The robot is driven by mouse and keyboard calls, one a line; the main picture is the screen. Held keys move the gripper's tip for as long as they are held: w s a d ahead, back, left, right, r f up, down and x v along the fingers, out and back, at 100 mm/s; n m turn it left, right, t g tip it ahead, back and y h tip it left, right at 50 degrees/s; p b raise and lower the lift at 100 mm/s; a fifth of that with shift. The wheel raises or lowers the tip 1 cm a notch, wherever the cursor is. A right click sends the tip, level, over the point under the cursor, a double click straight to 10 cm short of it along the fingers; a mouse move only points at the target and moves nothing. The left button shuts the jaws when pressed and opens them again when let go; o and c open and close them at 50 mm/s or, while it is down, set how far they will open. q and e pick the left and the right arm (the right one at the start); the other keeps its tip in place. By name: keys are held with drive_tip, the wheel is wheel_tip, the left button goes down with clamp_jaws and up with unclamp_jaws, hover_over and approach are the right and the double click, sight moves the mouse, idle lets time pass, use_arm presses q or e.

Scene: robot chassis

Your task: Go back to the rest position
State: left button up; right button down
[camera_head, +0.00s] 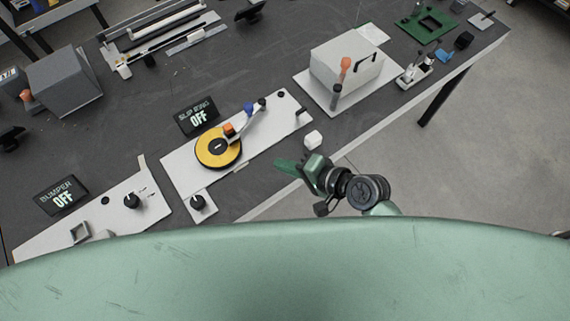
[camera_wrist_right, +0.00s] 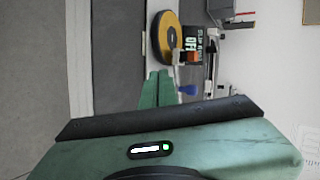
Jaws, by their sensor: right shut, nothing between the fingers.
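My right gripper (camera_head: 289,166) shows in the head view just beyond my green body, over the table's front edge near the slip ring station. Its green fingers are together and empty. In the right wrist view the shut fingers (camera_wrist_right: 158,90) point toward the table edge and the station. My left gripper is not in either view.
Open floor (camera_head: 480,150) lies at right.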

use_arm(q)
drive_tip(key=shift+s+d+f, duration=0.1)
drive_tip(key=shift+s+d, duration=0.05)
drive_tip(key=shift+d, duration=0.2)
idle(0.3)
